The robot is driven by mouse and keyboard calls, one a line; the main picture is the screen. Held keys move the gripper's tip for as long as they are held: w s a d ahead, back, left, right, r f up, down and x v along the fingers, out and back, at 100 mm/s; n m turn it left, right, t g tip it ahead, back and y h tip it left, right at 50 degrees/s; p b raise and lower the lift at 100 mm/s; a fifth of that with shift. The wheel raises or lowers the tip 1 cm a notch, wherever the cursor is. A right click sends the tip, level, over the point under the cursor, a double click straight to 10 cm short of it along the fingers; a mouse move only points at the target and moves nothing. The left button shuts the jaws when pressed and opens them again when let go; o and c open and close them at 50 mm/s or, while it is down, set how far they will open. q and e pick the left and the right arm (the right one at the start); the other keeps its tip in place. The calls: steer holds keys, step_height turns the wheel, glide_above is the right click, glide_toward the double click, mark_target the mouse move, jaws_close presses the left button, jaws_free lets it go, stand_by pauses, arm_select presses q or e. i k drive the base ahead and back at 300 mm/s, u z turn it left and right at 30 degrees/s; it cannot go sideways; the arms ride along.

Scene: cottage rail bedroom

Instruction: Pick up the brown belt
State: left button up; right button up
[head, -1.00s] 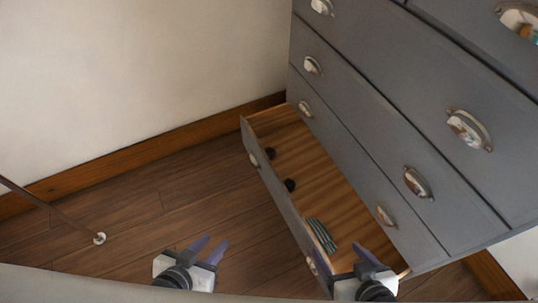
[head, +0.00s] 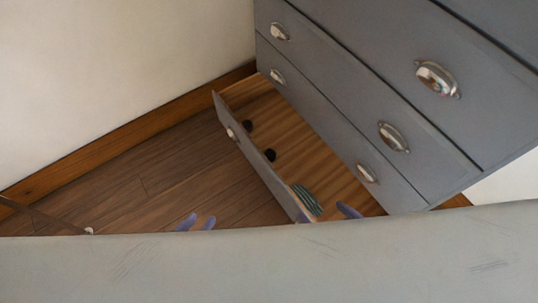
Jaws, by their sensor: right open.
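I cannot make out a brown belt for certain. The open bottom drawer (head: 262,172) of the grey dresser holds two small dark round items, one farther back (head: 248,126) and one nearer (head: 270,155), and a green striped item (head: 307,198) at its near end. Whether either dark item is a belt, I cannot tell. My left gripper (head: 198,222) shows only its purple fingertips, apart and empty, over the floor left of the drawer. My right gripper (head: 347,211) shows a purple fingertip at the drawer's near end, right of the striped item. The rest of both is hidden.
The grey dresser (head: 350,75) fills the right, its visible upper drawers shut, with metal cup handles. A pale wall (head: 110,80) with a brown baseboard (head: 120,135) stands at the left.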

mark_target(245, 122)
steer(key=k, duration=0.5)
steer(key=u, duration=0.85)
steer(key=i, duration=1.6)
steer(key=z, duration=0.35)
steer(key=i, duration=0.55)
steer(key=z, duration=0.05)
